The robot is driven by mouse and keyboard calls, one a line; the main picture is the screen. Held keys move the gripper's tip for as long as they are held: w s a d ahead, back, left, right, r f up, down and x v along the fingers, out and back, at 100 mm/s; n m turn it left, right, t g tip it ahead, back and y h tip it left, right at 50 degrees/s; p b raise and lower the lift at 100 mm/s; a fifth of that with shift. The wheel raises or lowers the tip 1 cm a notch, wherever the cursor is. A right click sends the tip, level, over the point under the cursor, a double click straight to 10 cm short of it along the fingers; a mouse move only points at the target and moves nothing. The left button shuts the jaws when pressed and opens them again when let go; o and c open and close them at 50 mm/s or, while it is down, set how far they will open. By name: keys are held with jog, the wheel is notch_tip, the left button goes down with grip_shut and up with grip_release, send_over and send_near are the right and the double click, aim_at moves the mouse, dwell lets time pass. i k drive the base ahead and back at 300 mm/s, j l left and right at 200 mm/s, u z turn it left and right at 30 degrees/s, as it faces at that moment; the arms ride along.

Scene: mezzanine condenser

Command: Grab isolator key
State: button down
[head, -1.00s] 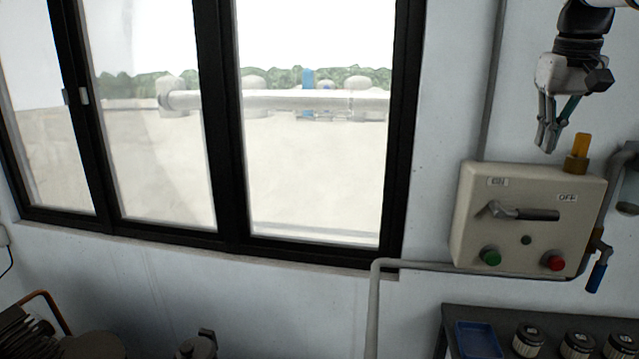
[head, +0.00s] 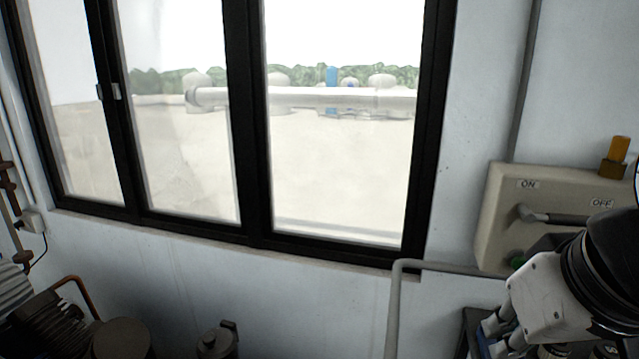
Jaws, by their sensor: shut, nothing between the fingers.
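The beige isolator box (head: 498,215) with ON and OFF labels is on the wall at the right. An orange tab in a brass-coloured base (head: 618,152) stands at its top right; it may be the isolator key, but I cannot be sure. The grey switch handle (head: 550,217) lies roughly level across the box front. My gripper (head: 492,328) is low at the right, in front of and below the box, apart from the orange tab. It is shut and empty, its fingers partly seen. My wrist hides the box's lower right part.
A dark bench (head: 466,332) is at the bottom right, mostly hidden behind my gripper. A grey conduit (head: 396,310) bends along the wall beneath the box. A black-framed window (head: 428,150) fills the middle. Dark machinery (head: 50,325) stands at the lower left.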

aim_at(620, 145)
jog(key=z, duration=1)
